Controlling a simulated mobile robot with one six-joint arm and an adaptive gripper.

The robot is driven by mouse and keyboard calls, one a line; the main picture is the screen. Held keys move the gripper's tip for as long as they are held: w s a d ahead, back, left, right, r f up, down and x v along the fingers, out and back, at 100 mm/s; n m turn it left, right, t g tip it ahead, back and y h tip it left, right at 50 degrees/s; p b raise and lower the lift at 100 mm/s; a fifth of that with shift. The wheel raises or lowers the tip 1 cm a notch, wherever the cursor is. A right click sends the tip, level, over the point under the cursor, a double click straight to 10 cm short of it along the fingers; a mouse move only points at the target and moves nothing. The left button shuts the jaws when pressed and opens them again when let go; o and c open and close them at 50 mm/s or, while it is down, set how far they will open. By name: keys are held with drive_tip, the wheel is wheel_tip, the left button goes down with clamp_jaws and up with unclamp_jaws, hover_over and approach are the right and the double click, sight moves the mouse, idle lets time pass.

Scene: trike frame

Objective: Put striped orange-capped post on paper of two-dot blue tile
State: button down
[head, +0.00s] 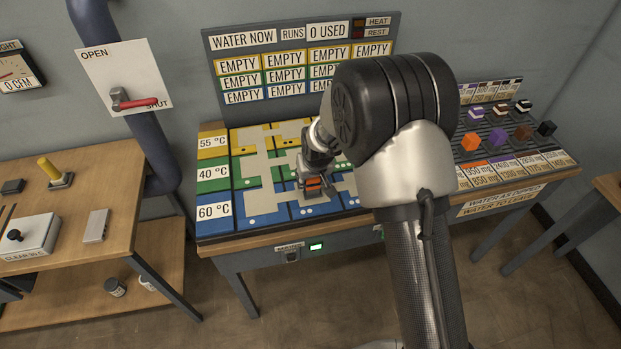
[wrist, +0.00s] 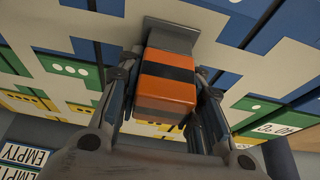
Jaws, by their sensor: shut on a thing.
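The striped orange-capped post (head: 314,184) is in my gripper (head: 312,181), low over the blue row of the board. In the wrist view the post (wrist: 167,88) shows its orange cap with a dark band, and a grey foot beyond it. My gripper's fingers (wrist: 166,75) close on its two sides. The two-dot blue tile (head: 308,211) lies at the board's front edge, just below the post in the head view. The post and gripper hide part of that tile's pale paper. I cannot tell whether the foot touches the paper.
The board (head: 249,169) has yellow, green and blue rows with pale paper; my arm hides its right part. Orange (head: 470,141), purple (head: 498,138), brown (head: 523,133) and black (head: 546,128) pieces stand at the right. A side table (head: 75,150) is at left.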

drive_tip(key=c, duration=1.1)
unclamp_jaws()
drive_tip(key=shift+f, duration=0.1)
